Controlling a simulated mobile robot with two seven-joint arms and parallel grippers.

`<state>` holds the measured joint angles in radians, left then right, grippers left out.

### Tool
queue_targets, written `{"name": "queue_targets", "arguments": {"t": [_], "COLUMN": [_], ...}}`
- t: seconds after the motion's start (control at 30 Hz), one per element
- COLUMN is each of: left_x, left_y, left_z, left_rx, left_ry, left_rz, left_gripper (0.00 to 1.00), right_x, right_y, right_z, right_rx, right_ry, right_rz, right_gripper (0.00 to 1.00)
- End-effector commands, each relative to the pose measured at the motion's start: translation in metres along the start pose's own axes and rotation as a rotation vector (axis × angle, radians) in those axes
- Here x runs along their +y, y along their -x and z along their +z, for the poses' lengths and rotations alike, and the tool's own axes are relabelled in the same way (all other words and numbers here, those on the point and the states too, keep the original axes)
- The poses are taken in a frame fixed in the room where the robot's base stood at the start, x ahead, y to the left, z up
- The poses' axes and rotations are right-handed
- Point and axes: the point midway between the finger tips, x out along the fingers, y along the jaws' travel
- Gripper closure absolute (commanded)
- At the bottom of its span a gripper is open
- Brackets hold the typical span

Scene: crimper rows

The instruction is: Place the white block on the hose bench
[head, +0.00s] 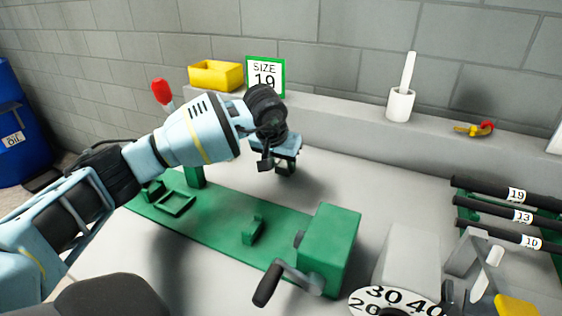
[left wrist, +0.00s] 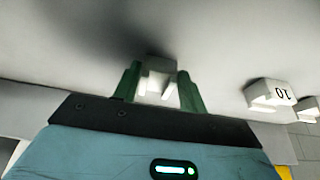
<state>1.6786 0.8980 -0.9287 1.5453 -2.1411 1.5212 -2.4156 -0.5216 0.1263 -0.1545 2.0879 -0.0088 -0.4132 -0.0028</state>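My left gripper (head: 286,166) reaches in over the grey worktop behind the long green bench plate, pointing down. In the left wrist view its two green fingers (left wrist: 159,83) stand on either side of a small white block (left wrist: 157,66). Whether they press on it is not clear. In the head view that block is mostly hidden by the gripper. The green bench plate (head: 215,221) carries a low square frame, a small upright piece and a green box (head: 331,247) with a crank. Nothing shows which part is called the hose bench. My right gripper is not in view.
A "SIZE 19" sign (head: 265,77) and yellow bin (head: 215,75) stand on the back ledge. Black hoses (head: 508,212) marked 19, 13 and 10 lie at right. A block marked 10 (left wrist: 268,95) sits beside the gripper. A numbered dial (head: 395,301) is at front.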

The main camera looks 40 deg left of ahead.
Motion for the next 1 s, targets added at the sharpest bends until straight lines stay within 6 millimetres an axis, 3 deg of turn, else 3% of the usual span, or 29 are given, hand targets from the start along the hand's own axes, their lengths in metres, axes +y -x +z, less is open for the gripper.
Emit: {"name": "queue_targets", "arguments": {"t": [0.03,0.13,0.53,1.0], "left_x": [0.0,0.0,0.0,0.0], "left_y": [0.0,0.0,0.008,0.094], "left_z": [0.0,0.0,-0.002,-0.003], "left_rx": [0.0,0.0,0.003,0.004], "left_ry": [0.0,0.0,0.0,-0.001], "left_rz": [0.0,0.0,0.001,0.001], "left_gripper": [0.51,0.39,0.39,0.39], "right_x": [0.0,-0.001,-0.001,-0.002], "right_y": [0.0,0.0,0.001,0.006], "right_z": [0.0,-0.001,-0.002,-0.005], "right_rx": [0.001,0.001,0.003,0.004], "right_ry": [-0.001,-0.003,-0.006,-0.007], "right_rz": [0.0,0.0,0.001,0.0], "right_gripper": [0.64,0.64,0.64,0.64]}}
